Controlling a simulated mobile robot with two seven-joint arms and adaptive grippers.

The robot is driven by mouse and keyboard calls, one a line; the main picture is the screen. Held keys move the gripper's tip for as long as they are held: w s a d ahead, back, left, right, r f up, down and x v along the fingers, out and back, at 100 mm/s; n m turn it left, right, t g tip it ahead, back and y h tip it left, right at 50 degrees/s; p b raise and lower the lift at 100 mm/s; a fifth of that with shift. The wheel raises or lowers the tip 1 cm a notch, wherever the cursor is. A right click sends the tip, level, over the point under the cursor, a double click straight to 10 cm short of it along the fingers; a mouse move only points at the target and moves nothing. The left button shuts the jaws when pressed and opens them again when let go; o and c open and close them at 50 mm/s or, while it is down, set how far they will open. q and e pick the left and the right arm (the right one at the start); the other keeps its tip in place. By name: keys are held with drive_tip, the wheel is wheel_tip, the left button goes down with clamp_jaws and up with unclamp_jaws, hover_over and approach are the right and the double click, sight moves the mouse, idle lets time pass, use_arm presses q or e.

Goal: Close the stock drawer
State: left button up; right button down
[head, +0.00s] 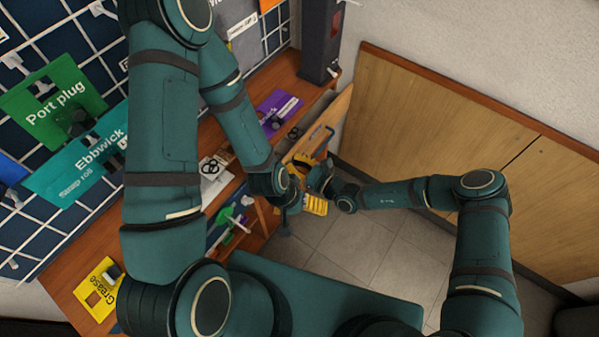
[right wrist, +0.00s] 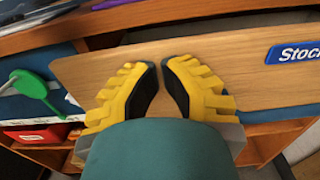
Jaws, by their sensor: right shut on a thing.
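The stock drawer's pale wooden front (right wrist: 225,62) fills the middle of the right wrist view, with a blue "Stock" label (right wrist: 295,53) at its right. In the head view the drawer front (head: 334,117) stands out from the bench. My right gripper (right wrist: 161,68) has its yellow fingers against the middle of the drawer front. It is shut on a part of the drawer, which the fingers mostly hide. My left gripper (head: 290,212) hangs beside the right one, by the bench edge; its jaws are not clear.
The wooden bench (head: 75,262) runs along a pegboard with "Port plug" (head: 58,103) and "Ebbwick" (head: 80,160) signs. A yellow grease card (head: 98,290) and a purple card (head: 279,108) lie on it. A red box (right wrist: 35,134) sits below. Tiled floor (head: 385,245) is clear.

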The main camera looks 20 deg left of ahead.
drive_tip(key=x, duration=0.5)
drive_tip(key=shift+w+a, duration=0.2)
drive_tip(key=shift+a+r, duration=0.1)
drive_tip(key=v, duration=1.2)
